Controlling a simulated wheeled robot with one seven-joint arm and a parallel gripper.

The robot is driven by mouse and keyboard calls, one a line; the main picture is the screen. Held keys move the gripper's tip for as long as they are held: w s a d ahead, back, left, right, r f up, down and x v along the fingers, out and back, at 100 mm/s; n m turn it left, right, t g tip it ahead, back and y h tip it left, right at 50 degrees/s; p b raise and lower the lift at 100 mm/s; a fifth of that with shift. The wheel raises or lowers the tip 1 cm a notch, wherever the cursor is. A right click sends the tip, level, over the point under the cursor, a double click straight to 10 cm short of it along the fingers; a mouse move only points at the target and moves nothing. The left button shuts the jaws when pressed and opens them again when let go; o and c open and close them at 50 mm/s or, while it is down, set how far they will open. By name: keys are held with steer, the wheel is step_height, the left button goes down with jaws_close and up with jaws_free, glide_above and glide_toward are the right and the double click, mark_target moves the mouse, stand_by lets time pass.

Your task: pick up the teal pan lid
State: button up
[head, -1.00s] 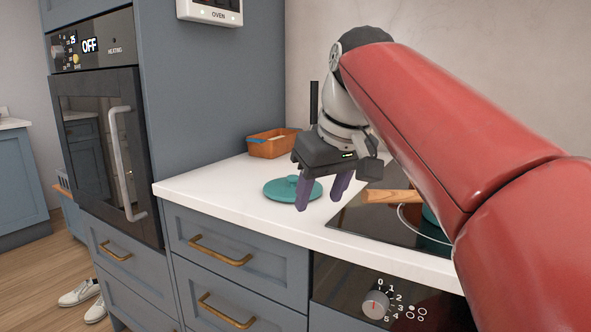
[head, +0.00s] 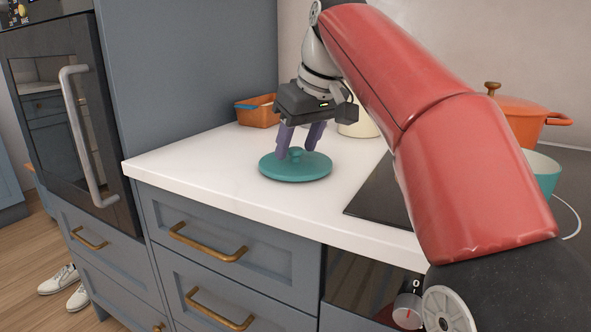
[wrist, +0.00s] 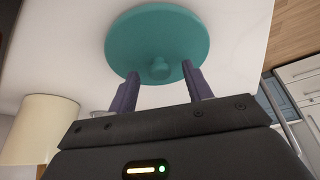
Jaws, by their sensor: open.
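The teal pan lid (head: 295,170) lies flat on the white counter with its round knob (head: 296,154) up. My gripper (head: 299,150) is open, with its two purple fingers pointing down at the lid. In the wrist view the lid (wrist: 157,35) fills the upper middle, and its knob (wrist: 160,68) shows just beyond and between the fingertips of my gripper (wrist: 158,78). Nothing is held between the fingers. I cannot tell whether the fingertips touch the lid.
An orange tray (head: 257,111) stands behind on the white counter (head: 215,165). A cream container (head: 358,124) is partly hidden behind my gripper. The dark hob (head: 380,195), a teal pan (head: 543,172) and an orange pot (head: 525,118) are right. The counter left of the lid is clear.

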mark_target(298, 149)
steer(key=shift+f, duration=0.15)
jaws_close()
steer(key=shift+w, duration=0.1)
step_height(298, 149, up, 8)
steer(key=p, duration=0.4)
steer(key=shift+r, duration=0.95)
